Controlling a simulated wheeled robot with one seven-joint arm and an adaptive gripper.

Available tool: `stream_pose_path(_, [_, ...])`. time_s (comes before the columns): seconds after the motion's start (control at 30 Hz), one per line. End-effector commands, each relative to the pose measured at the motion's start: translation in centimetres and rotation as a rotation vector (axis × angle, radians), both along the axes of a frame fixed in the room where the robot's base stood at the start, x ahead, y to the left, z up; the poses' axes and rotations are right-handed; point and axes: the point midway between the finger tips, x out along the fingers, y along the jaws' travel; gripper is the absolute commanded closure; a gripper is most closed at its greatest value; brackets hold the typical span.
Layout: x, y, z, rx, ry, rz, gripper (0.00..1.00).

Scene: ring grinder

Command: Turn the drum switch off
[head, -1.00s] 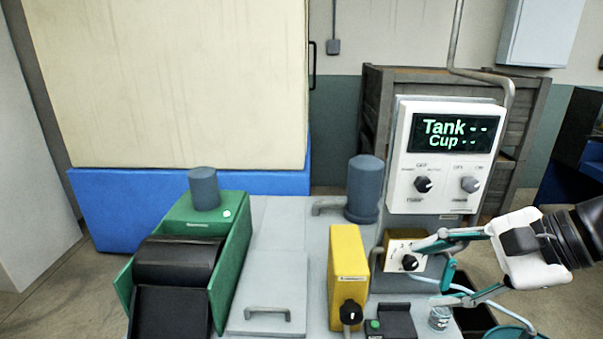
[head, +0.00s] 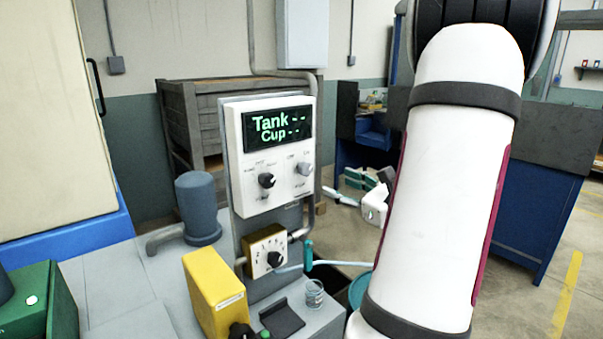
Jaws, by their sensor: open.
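The control panel (head: 277,155) stands upright left of centre, its screen reading "Tank --" and "Cup --". It has a black knob (head: 267,180) and a grey knob (head: 304,169). Below it is a tan box with a numbered dial and black knob (head: 275,259). A yellow box (head: 216,292) in front has a black knob (head: 240,330) at the lower edge. I cannot tell which knob is the drum switch. My gripper (head: 345,188) is partly hidden behind my white arm, right of the panel. It is open, empty and apart from all the knobs.
A blue-grey cylinder (head: 199,208) stands on the grey machine top. A green housing (head: 38,310) is at lower left. A small clear cup (head: 315,294) and a teal nozzle (head: 308,255) with a pale hose sit below the panel. A wooden crate (head: 215,95) stands behind.

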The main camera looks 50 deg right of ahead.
Motion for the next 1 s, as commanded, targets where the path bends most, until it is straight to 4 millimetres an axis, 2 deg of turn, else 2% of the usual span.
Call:
stream_pose_path(0.3, [6.3, -1.3, 0.0, 0.000, 0.000, 0.006, 0.49])
stream_pose_path(0.5, [9.4, -2.1, 0.0, -0.002, 0.000, 0.005, 0.49])
stream_pose_path(0.7, [11.0, -2.5, 0.0, -0.001, 0.001, 0.003, 0.49])
stream_pose_path(1.0, [11.3, -2.6, 0.0, -0.001, 0.002, 0.003, 0.49])
